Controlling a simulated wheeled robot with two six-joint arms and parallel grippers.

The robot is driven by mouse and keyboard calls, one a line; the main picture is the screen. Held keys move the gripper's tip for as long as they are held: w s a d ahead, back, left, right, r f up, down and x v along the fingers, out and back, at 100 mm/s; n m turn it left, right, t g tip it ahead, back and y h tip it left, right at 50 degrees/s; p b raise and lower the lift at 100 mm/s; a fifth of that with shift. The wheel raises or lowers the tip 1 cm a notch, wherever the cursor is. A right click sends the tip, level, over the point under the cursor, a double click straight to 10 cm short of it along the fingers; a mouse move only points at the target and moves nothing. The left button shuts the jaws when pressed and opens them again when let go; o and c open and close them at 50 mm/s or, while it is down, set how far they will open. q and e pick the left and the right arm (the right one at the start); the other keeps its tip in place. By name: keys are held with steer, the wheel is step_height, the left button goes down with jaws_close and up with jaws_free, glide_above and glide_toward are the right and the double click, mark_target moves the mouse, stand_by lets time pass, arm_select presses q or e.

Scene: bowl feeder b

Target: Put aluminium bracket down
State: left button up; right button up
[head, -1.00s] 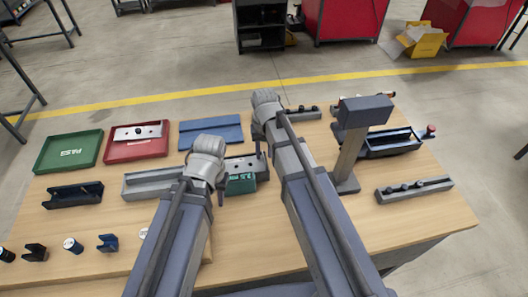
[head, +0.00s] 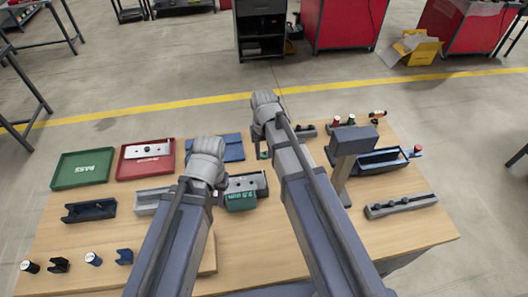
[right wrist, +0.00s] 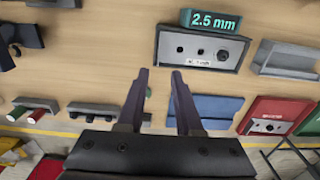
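A pale metal plate with dark holes, which looks like the aluminium bracket (head: 147,150), lies flat in the red tray (head: 124,171). The right wrist view also shows it (right wrist: 266,126) in the red tray (right wrist: 254,110) at the right edge. My right gripper (right wrist: 160,72) is open, with nothing between its fingers, above the table; in the head view it (head: 266,104) is at the table's back edge. My left gripper (head: 207,155) is over the table right of the red tray; its fingers are hidden behind its wrist.
A grey block with holes (right wrist: 200,49) stands by a green 2.5 mm block (right wrist: 210,19). A green tray (head: 82,169) is left of the red one, a blue tray (head: 229,148) right of it. A grey post (head: 343,165) rises right of my right arm.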

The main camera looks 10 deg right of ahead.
steer(key=s+a+n+h, duration=0.1)
steer(key=s+a+n, duration=0.2)
steer(key=s, duration=1.1)
steer(key=a, duration=0.2)
steer(key=shift+s+a+n, duration=0.3)
steer(key=shift+a, duration=0.05)
stand_by(0.5)
